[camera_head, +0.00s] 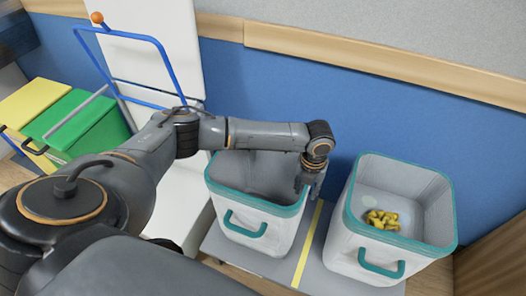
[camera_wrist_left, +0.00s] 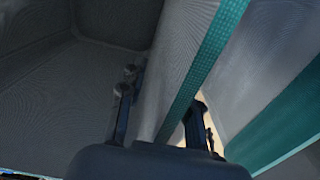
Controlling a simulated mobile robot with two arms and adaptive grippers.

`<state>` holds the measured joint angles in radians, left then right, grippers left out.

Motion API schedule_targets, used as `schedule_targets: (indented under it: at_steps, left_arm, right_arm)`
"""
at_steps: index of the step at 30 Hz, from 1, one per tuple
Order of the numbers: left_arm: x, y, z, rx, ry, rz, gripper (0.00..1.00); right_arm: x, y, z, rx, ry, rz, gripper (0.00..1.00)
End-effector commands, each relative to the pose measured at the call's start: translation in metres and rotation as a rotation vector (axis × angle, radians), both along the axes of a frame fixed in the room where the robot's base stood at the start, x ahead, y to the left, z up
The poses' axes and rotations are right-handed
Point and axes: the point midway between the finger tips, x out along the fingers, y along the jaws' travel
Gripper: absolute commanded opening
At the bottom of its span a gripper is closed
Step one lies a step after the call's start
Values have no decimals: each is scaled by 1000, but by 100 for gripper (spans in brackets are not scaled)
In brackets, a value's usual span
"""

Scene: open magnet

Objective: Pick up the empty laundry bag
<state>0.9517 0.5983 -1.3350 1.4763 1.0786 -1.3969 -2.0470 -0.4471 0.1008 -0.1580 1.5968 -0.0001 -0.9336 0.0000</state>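The empty laundry bag (camera_head: 258,205) is a white, open-topped bin with a teal rim and a teal front handle. It stands upright in the middle of the head view, and its grey inside looks bare. My left gripper (camera_head: 309,187) points down at its right rim. In the left wrist view, the open fingers (camera_wrist_left: 162,115) straddle the bag's wall (camera_wrist_left: 180,60) and teal rim, one finger inside and one outside. Whether either finger touches the wall is unclear. My right gripper is not in view.
A second teal-rimmed bag (camera_head: 350,240) stands close to the right and holds yellow items (camera_head: 383,220). A yellow strip (camera_head: 306,245) runs on the grey base between the bags. A blue wall is behind. Green and yellow bins (camera_head: 85,120) and a blue-framed rack (camera_head: 165,50) stand left.

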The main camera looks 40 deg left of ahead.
Motion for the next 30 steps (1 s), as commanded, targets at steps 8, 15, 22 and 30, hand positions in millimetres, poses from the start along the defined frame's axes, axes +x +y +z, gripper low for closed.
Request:
schedule_targets:
  at_steps: [8,15,22,30]
  left_arm:
    - [0,0,1,0,0,0,4]
    - [0,0,1,0,0,0,0]
    - [0,0,2,0,-1,1,0]
    - [1,0,29,-1,-3,1,0]
  right_arm:
    - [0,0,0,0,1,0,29]
    - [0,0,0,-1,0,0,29]
    - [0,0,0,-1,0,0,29]
    - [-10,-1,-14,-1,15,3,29]
